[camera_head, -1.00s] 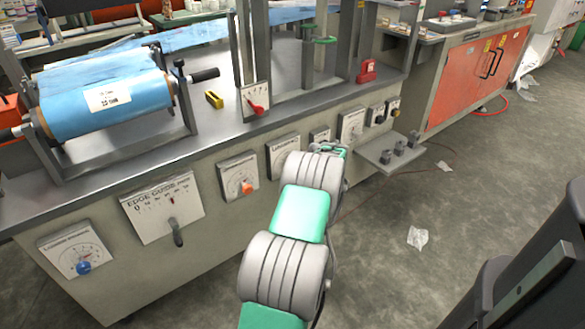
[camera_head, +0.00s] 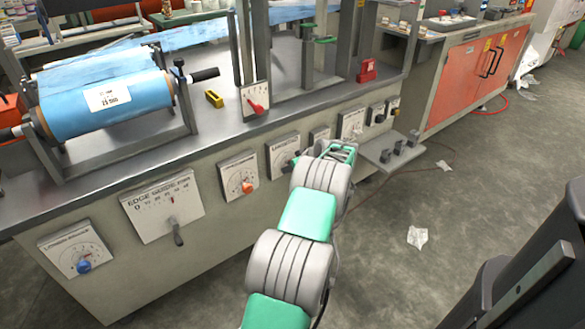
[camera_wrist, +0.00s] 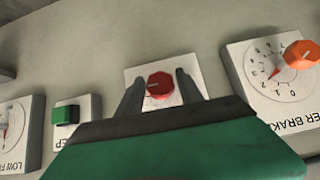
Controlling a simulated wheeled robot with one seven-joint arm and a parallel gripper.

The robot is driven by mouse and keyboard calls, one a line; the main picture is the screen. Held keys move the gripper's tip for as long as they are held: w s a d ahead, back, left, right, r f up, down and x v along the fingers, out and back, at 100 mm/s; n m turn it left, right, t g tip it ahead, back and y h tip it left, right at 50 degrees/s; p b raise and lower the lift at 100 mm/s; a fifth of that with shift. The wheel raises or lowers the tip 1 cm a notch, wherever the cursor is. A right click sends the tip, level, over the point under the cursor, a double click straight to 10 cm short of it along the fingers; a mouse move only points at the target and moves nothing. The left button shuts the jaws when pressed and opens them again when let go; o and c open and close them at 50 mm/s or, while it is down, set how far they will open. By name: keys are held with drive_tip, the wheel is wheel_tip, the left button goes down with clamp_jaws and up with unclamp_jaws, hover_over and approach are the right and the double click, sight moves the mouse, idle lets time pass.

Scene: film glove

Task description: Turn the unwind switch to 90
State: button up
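No label that I can read says unwind, so I cannot tell which control is the unwind switch. My gripper (camera_wrist: 163,95) is open, with its two dark fingers on either side of a red knob (camera_wrist: 160,84) on a white plate in the wrist view. I cannot tell whether the fingers touch the knob. In the head view my gripper (camera_head: 335,152) is at the front panel, and its fingertips are hidden. A blue knob (camera_head: 84,267) sits on the leftmost dial plate; its small label is unclear.
A plate marked EDGE with a grey lever (camera_head: 178,236), a red lever (camera_head: 257,107) and a grey shelf (camera_head: 376,158) are nearby. The floor in front is mostly clear.

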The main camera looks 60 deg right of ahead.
drive_tip(key=shift+o, duration=0.9)
drive_tip(key=p+v, duration=0.2)
drive_tip(key=v, duration=0.5)
drive_tip(key=shift+s+r, duration=0.2)
drive_tip(key=shift+s, duration=0.1)
drive_tip(key=shift+a, duration=0.15)
